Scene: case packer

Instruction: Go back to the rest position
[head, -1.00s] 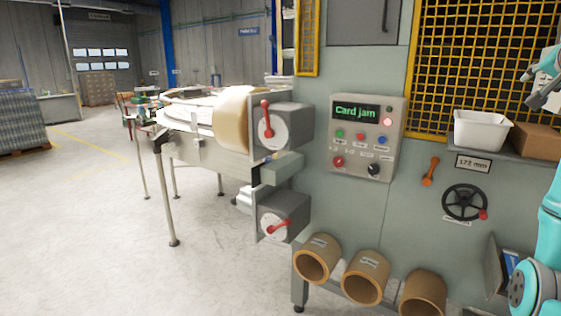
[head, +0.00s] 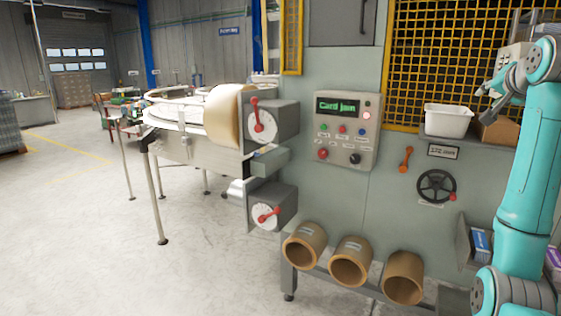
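My teal arm stands at the right edge of the head view, bent at the top. My gripper (head: 486,104) is grey and hangs at the arm's upper end, pointing left and slightly down. It is in front of the yellow mesh guard (head: 430,50), above and right of the white bin (head: 448,121). The fingers are small and blurred, so whether they are open or shut does not show clearly. I see no object held in it.
The control panel (head: 346,129) reads "Card jam". A handwheel (head: 436,186) and orange lever (head: 405,159) are on the machine front. A brown carton (head: 498,131) stands by the bin. Cardboard tubes (head: 350,262) sit below. The floor at left is clear.

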